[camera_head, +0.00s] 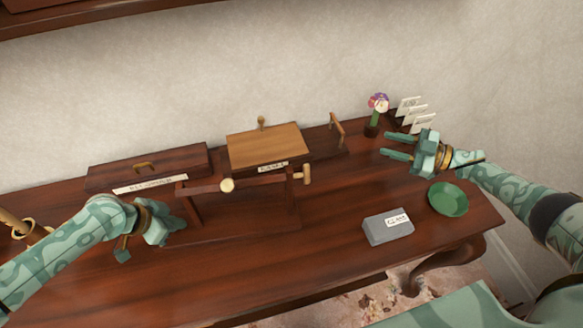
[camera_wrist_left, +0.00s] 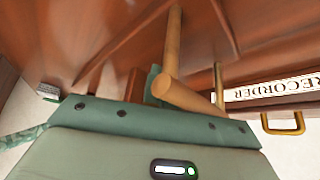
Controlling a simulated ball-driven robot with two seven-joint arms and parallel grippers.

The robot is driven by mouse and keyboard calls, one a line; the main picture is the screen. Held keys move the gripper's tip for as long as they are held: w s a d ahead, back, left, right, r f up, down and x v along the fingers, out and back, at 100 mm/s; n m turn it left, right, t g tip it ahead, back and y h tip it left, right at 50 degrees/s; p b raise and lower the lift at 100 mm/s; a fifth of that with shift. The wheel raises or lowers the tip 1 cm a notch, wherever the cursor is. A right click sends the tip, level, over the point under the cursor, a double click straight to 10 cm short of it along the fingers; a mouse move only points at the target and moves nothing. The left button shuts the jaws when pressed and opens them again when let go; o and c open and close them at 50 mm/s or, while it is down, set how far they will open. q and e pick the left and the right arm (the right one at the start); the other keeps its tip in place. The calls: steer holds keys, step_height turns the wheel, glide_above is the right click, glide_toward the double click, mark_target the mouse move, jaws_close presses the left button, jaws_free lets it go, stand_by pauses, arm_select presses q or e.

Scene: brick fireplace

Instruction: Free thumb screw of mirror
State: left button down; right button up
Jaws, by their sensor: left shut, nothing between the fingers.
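A dark wooden stand (camera_head: 294,200) with two posts and a crossbar stands mid-table; I take it as the mirror's frame, but no reflecting face is clear. A pale round wooden knob (camera_head: 227,185) shows at the crossbar. A pale wooden thumb screw (camera_head: 304,175) sits at the right post's top. My left gripper (camera_head: 172,222) is shut and empty, low beside the left post. In the left wrist view its green finger (camera_wrist_left: 153,84) shows behind a pale wooden rod (camera_wrist_left: 185,95), partly hidden; contact is unclear. My right gripper (camera_head: 398,146) is open and empty at the right.
A long dark box labelled RECORDER (camera_wrist_left: 275,88) lies at the back left. A light-lidded wooden box (camera_head: 265,145) stands behind the stand. At the right are a grey box (camera_head: 388,228), a green dish (camera_head: 447,199), a flower vase (camera_head: 373,128) and a card rack (camera_head: 400,122). The table front is clear.

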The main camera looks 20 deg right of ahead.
steer(key=s+a+r+m+g+y, duration=0.15)
steer(key=s+a+g+y, duration=0.25)
steer(key=a+g, duration=0.5)
glide_toward(302, 175)
steer(key=w+a, duration=0.1)
steer(key=a, duration=0.5)
steer(key=shift+w+a+f, duration=0.15)
steer(key=shift+f, duration=0.05)
jaws_close()
